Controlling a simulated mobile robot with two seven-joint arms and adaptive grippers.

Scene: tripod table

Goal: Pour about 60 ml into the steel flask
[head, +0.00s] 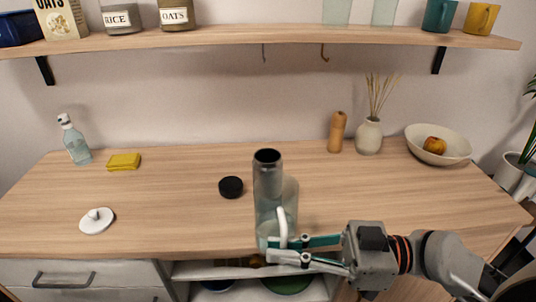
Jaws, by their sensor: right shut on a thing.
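The steel flask (267,177) stands upright on the table with its dark mouth open at the top. A clear, pale jug (290,200) overlaps the flask's lower part in the picture; its white handle (283,229) faces me. My right gripper (268,250) comes in from the right and is shut on the jug, close to the handle. The jug's clear walls hide its exact tilt and how much liquid is in it. I cannot tell whether jug and flask touch. A black round cap (231,187) lies left of the flask. My left gripper is not in view.
On the table (170,200) are a white knobbed lid (97,220), a soap bottle (74,139), a yellow sponge (124,162), a wooden mill (337,132), a reed vase (368,136) and a fruit bowl (464,149). A shelf (250,37) hangs above. The table's middle left is clear.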

